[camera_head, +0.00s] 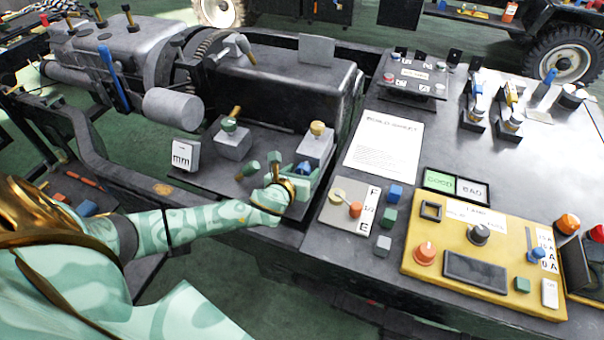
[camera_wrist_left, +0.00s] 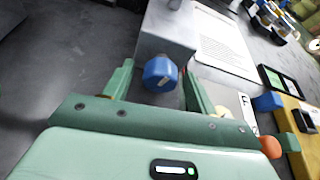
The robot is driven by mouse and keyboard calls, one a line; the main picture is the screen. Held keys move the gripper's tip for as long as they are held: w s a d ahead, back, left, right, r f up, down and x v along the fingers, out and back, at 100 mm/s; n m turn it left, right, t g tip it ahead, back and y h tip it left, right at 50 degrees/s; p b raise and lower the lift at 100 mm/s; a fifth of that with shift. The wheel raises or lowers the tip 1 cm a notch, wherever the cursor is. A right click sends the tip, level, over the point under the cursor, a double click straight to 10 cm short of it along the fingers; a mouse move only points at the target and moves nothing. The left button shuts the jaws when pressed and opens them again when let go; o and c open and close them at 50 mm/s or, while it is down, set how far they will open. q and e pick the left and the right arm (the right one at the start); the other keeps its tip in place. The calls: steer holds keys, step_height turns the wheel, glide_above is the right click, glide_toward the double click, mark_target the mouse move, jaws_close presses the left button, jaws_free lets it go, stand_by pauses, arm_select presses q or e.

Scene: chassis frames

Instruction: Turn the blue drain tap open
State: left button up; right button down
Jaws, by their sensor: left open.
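The blue drain tap (camera_head: 305,168) is a small blue knob low on the front of a grey block (camera_head: 316,146). In the left wrist view the tap (camera_wrist_left: 160,73) shows whole, with a pale mark on its face. My left gripper (camera_head: 288,172) is at the tap. In the left wrist view, the open fingers of the gripper (camera_wrist_left: 158,84) stand on either side of the tap, with a visible gap on the left. Contact on the right side cannot be told. My right gripper is in neither view.
A second grey block (camera_head: 233,145) with a green-topped knob stands to the left, near a white "mm" card (camera_head: 186,155). A panel with an orange knob (camera_head: 355,209), small cubes and a yellow control box (camera_head: 480,262) lie to the right. A paper sheet (camera_head: 384,146) lies behind.

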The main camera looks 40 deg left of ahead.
arm_select(q)
steer(key=c, duration=1)
steer(key=shift+n+h, duration=0.4)
steer(key=shift+n, duration=0.2)
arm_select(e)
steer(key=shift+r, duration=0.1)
arm_select(q)
steer(key=o, duration=1)
steer(key=shift+s, duration=0.1)
steer(key=p+v, duration=0.6)
steer(key=v, duration=1)
steer(key=shift+s, duration=0.15)
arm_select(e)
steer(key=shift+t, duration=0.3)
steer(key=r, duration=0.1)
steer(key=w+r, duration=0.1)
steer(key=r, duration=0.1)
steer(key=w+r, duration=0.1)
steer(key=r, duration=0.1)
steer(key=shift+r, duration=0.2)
